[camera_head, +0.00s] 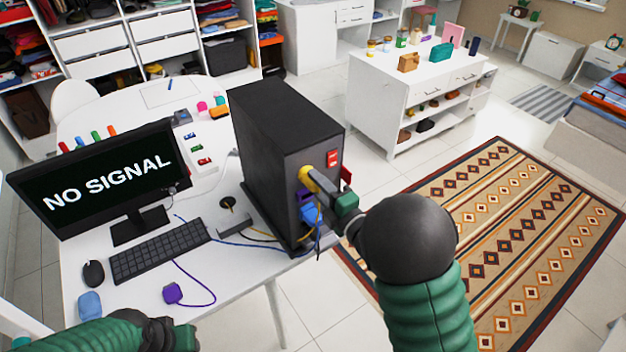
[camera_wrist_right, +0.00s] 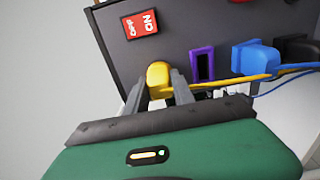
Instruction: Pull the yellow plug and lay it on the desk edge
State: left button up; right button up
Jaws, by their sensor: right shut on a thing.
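The yellow plug (camera_head: 306,178) is at the face of the black computer tower (camera_head: 270,125), which stands on the white desk (camera_head: 240,285). My right gripper (camera_head: 318,184) reaches it from the right and is shut on it. In the right wrist view the yellow plug (camera_wrist_right: 159,77) sits between the two grey fingers (camera_wrist_right: 163,92), against or very near the tower face; I cannot tell if it is still seated. A yellow cable runs from it to the right. My left arm (camera_head: 125,332) shows at the bottom left; its fingertips are not visible.
Beside the plug are a red on/off switch (camera_wrist_right: 141,24), an empty purple socket (camera_wrist_right: 203,65) and a blue plug (camera_wrist_right: 254,57). A monitor (camera_head: 100,180), keyboard (camera_head: 158,250), mouse (camera_head: 93,273) and loose purple plug (camera_head: 172,293) are on the desk. The desk's front strip is mostly clear.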

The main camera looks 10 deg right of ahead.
jog(key=shift+a+f, duration=0.1)
jog(key=shift+f, duration=0.1)
grip_shut()
jog(key=shift+s+f, duration=0.15)
jog(key=shift+s, duration=0.05)
jog(key=shift+s, duration=0.35)
jog(key=shift+r, duration=0.25)
jog(key=shift+s+d+r, duration=0.1)
jog(key=shift+s+d, duration=0.15)
jog(key=shift+d, duration=0.1)
jog(key=shift+s+d+r+b, duration=0.1)
jog(key=shift+s+d+b, duration=0.1)
jog(key=shift+s+b, duration=0.1)
